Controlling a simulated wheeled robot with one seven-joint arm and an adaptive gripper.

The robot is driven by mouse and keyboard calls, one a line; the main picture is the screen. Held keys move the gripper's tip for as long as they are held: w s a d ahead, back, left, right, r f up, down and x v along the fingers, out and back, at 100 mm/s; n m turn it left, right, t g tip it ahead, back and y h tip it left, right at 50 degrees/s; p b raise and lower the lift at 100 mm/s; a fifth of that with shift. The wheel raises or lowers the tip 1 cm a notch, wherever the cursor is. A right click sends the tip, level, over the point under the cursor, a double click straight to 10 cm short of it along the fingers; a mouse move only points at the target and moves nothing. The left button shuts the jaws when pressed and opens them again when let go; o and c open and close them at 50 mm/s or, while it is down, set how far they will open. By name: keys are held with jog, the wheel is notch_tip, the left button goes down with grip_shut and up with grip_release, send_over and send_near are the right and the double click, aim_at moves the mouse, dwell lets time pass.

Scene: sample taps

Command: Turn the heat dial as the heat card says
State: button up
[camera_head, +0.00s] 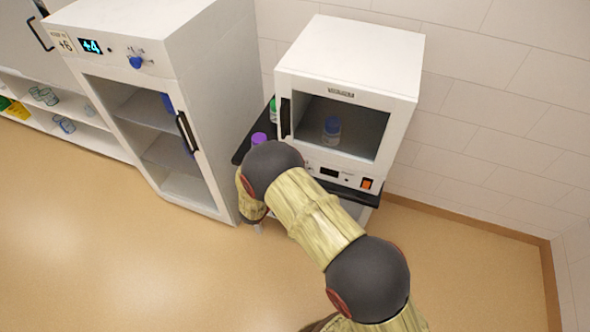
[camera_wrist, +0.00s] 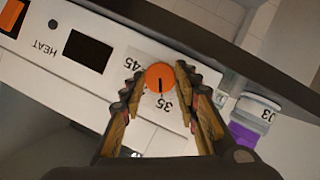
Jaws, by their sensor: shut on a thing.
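The orange heat dial (camera_wrist: 160,77) is on the white heater's front panel in the wrist view. Its black mark points toward the printed 35. A printed 45 shows at its upper left. My gripper (camera_wrist: 159,75) has its fingers on both sides of the dial and is shut on it. The word HEAT and a dark display (camera_wrist: 85,50) are on the same panel. In the head view, my arm hides the dial on the white heater (camera_head: 348,62). I cannot make out a heat card in either view.
The orange switch (camera_head: 366,183) is at the panel's right. A fridge (camera_head: 160,70) with a +4 display and a +6 card stands left. Floor in front is clear.

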jog(key=shift+w+a+f+n+t+h+b, duration=0.25)
jog(key=shift+n+h, duration=0.55)
jog(key=shift+n, duration=0.8)
jog(key=shift+s+d+f+n+t+h+b, duration=0.15)
jog(key=shift+n+h+b, duration=0.5)
jog(key=shift+n, duration=0.95)
jog(key=shift+a+f+n+t+h+b, duration=0.1)
jog(key=shift+a+n+t+h+b, duration=0.15)
jog(key=shift+n+h, duration=1.05)
jog(key=shift+n+y, duration=0.35)
jog(key=shift+n, duration=0.15)
jog(key=o, duration=0.8)
jog(key=shift+o, duration=0.2)
jog(key=v, duration=1.2)
